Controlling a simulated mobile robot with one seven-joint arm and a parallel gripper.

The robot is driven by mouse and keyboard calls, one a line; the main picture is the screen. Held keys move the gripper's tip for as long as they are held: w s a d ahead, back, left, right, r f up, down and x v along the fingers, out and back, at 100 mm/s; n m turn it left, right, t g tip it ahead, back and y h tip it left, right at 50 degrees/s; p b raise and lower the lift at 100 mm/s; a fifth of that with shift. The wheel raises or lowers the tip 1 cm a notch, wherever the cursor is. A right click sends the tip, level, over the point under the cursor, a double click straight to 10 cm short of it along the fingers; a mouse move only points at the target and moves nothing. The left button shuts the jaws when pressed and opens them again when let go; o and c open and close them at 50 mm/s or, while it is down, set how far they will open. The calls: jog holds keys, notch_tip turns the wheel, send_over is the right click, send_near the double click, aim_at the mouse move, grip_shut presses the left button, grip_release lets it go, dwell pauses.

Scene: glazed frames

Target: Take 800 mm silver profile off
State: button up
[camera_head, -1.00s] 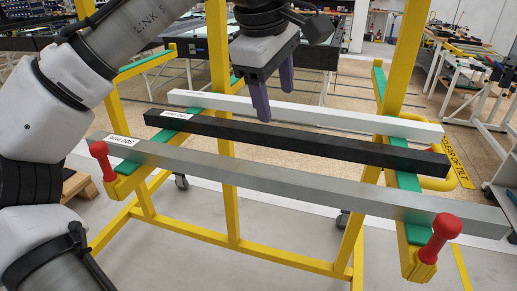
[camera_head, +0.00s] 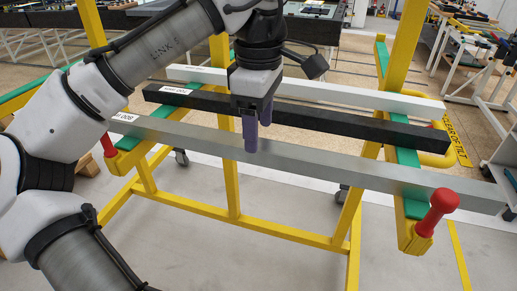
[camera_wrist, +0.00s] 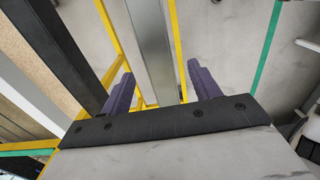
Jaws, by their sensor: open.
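The silver profile (camera_head: 330,168) is the front one of three bars on the yellow rack. It lies across green pads, with a white label near its left end. My gripper (camera_head: 257,137) points down over its left-middle part, fingers open and empty. In the wrist view, the silver profile (camera_wrist: 149,40) runs between the two purple fingers of my gripper (camera_wrist: 160,73), with gaps on both sides. I cannot tell whether the fingertips reach down past its top. The near finger hides a little of the profile.
The black profile (camera_head: 330,122) lies close behind, and the white profile (camera_head: 350,91) behind that. Red-topped stops (camera_head: 440,207) stand at the rack arms' front ends. A yellow upright (camera_head: 402,65) rises behind the bars. The floor in front is clear.

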jog(key=shift+w+f+p, duration=0.1)
jog(key=shift+f+p, duration=0.4)
jog(key=shift+f, duration=1.8)
jog(key=shift+r, duration=0.1)
grip_shut()
